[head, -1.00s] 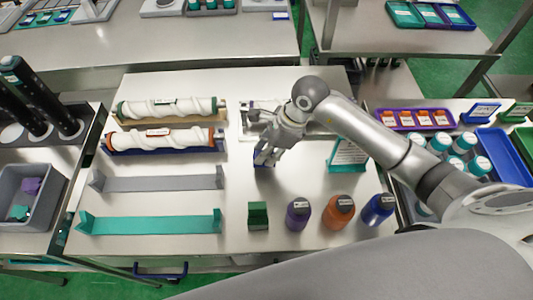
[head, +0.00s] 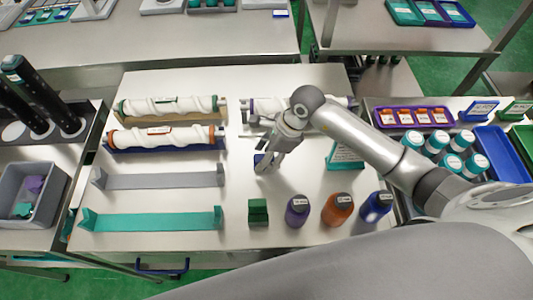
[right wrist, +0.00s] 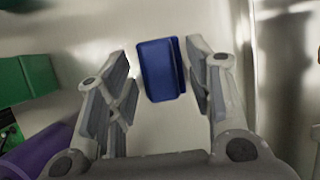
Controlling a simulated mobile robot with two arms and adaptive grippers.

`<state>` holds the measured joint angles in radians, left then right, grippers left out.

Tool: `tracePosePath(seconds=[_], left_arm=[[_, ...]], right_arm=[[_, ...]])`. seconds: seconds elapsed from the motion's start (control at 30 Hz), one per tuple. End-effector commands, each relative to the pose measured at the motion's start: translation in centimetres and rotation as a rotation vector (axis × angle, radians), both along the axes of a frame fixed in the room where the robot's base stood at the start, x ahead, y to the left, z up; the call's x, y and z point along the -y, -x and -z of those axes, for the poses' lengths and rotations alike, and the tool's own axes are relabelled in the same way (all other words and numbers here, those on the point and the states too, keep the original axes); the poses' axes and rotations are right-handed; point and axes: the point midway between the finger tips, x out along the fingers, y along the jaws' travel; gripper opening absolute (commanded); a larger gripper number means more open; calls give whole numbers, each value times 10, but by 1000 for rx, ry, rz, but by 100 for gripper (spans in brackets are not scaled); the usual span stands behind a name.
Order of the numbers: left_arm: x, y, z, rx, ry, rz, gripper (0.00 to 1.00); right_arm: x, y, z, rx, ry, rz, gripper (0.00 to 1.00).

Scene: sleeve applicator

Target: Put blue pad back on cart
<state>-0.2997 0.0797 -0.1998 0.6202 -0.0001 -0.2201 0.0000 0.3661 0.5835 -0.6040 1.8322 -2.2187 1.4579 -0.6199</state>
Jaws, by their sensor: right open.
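The blue pad (right wrist: 162,69) is a small dark blue block on the pale table top (head: 185,248). In the right wrist view it lies between the spread fingers of my right gripper (right wrist: 158,88), toward their tips, with a gap on each side. In the head view the gripper (head: 264,168) points down over the pad (head: 258,159) and mostly hides it. My right gripper is open and empty. My left gripper is not in view. Side units that may be the cart stand at the left, with a grey bin (head: 40,222), and at the right, with a blue tray (head: 500,150).
A teal sign (head: 344,156) stands right of the gripper. Grey (head: 160,179) and teal (head: 150,221) empty holders lie left. White rollers lie behind.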

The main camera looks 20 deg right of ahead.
Motion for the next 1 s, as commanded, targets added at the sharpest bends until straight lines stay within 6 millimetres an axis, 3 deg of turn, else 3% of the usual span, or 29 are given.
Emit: tracePosePath(seconds=[0.23, 0.7, 1.0], left_arm=[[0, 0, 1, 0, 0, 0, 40], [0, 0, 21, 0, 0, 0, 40], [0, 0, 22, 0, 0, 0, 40]], right_arm=[[6, -1, -14, 6, 2, 0, 48], [39, 10, -100, 4, 1, 0, 48], [44, 13, -114, 1, 0, 0, 48]])
